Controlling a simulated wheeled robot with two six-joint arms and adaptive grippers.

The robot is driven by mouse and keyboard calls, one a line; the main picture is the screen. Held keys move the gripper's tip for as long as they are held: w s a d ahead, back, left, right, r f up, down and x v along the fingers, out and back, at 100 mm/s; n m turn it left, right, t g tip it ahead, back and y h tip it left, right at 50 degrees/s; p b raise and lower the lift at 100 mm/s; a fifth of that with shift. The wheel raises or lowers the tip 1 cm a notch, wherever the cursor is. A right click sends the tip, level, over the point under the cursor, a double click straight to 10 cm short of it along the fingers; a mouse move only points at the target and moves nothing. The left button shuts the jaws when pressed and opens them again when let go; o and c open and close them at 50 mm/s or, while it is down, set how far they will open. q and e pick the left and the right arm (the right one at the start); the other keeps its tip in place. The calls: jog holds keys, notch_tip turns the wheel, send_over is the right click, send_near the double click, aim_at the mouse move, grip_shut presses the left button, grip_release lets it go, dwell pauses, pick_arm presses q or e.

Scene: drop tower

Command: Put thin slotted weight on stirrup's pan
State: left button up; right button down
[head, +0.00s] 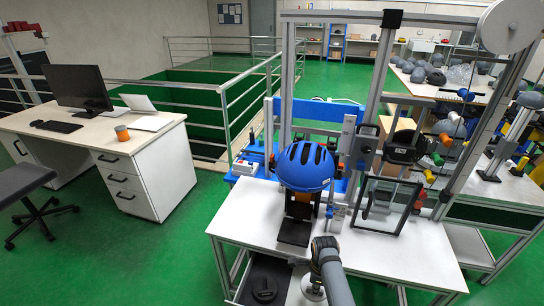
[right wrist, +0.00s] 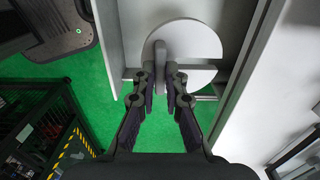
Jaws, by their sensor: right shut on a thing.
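My right gripper (right wrist: 163,76) is shut on the upright grey tab of a pale grey round weight with a slot, the thin slotted weight (right wrist: 205,42). The disc hangs beyond the fingertips, above the green floor beside a white panel. In the head view, part of the pale disc (head: 307,291) shows low beside my right arm, and the fingers are mostly hidden. A blue helmet (head: 305,167) sits on the rig, with a black plate (head: 293,232) below it. I cannot tell which part is the stirrup's pan. My left gripper is not in view.
The white table (head: 395,262) carries the rig's metal posts and a black-framed panel (head: 385,207). A dark tray (head: 262,283) lies left of the disc. A desk with a monitor (head: 78,86) stands at the left. Green floor is clear between.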

notch_tip(320, 180, down, 4)
jog(key=b, duration=0.2)
jog(key=shift+w+b, duration=0.15)
jog(key=shift+b, duration=0.15)
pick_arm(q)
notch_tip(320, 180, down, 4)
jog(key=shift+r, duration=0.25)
pick_arm(e)
jog(key=shift+r, duration=0.15)
jog(key=n, duration=0.2)
jog(key=s+n, duration=0.1)
jog(key=n, duration=0.1)
jog(key=shift+d+r, duration=0.3)
jog(key=shift+d, duration=0.1)
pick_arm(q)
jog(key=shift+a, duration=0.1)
pick_arm(e)
jog(key=s+d+r+n, duration=0.2)
jog(key=s+r+n, duration=0.2)
jog(key=n, duration=1.3)
jog(key=shift+s+d, duration=0.35)
jog(key=shift+s, duration=0.15)
